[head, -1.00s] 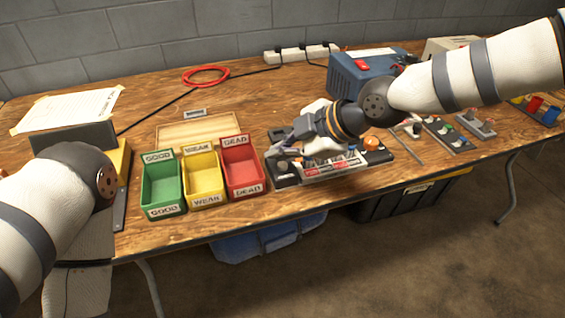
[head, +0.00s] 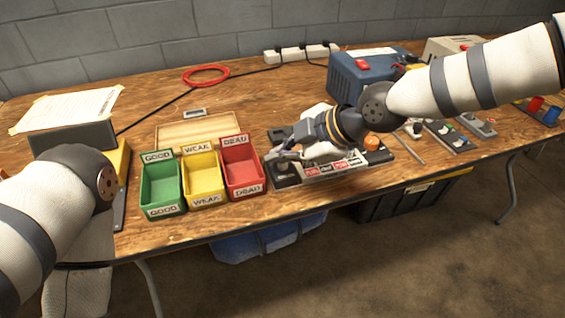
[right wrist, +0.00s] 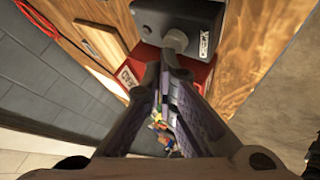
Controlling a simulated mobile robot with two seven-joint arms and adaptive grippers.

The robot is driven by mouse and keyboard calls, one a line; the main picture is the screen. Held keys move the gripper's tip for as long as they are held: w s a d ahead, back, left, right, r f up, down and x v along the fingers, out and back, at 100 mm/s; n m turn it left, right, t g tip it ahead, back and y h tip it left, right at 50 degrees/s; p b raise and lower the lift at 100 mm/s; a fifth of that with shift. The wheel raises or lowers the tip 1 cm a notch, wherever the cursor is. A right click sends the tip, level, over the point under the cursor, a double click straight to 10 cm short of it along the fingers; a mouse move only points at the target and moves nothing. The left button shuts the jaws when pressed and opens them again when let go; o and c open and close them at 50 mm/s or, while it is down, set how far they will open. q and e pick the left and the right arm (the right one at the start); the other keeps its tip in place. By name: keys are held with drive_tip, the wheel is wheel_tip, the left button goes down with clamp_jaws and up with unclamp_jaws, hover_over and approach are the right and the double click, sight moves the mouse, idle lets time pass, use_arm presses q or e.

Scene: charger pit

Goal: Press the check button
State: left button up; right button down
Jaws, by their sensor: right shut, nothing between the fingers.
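The tester board (head: 287,180) lies on the table right of the red bin, with red and white labels along its front. My right gripper (head: 280,154) is shut and empty, low over the board's left end. In the wrist view its fingertips (right wrist: 168,57) overlap the button's near edge; I cannot tell whether they touch it. My left gripper is out of view; only its arm shows.
Green (head: 163,211), yellow (head: 205,201) and red (head: 243,191) bins stand left of the board, the red one close to my right fingertips. An orange knob (head: 373,142) sits at the board's right. A blue device (head: 345,82) stands behind.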

sight(282, 167)
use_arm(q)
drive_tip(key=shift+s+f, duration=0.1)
use_arm(e)
drive_tip(key=shift+f, duration=0.4)
idle(0.4)
drive_tip(key=shift+r, duration=0.1)
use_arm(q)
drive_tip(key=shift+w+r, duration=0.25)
use_arm(e)
drive_tip(key=shift+r, duration=0.8)
drive_tip(key=shift+r+p, duration=0.65)
drive_tip(key=shift+r, duration=1.9)
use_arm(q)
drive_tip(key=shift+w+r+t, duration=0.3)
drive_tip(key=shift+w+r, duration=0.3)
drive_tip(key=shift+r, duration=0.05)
use_arm(e)
drive_tip(key=shift+f, duration=0.1)
